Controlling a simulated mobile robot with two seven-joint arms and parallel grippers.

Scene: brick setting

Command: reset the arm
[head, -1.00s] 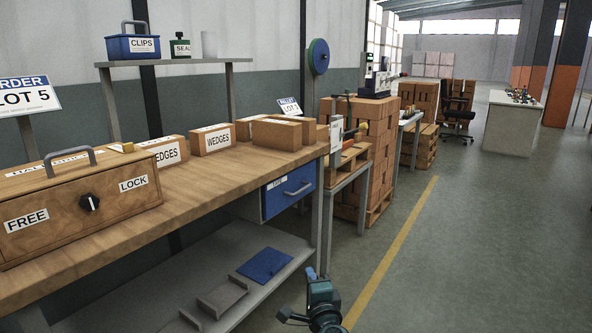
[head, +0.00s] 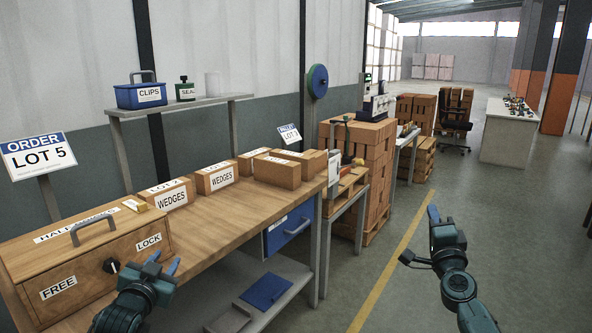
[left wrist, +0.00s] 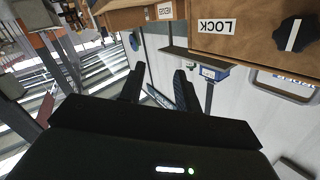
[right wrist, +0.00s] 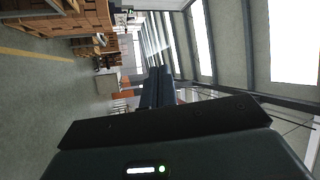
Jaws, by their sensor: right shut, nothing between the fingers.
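My left gripper (head: 165,268) is in front of the wooden box's right end, near its black knob (head: 112,266). In the left wrist view its two fingers (left wrist: 158,88) stand apart with nothing between them, and the knob (left wrist: 294,34) and the LOCK label show upside down. The wooden box (head: 84,262) with FREE and LOCK labels stands shut on the bench, handle on top.
An ORDER LOT 5 sign (head: 38,156) stands at left. The aisle floor (head: 420,290) at right is clear.

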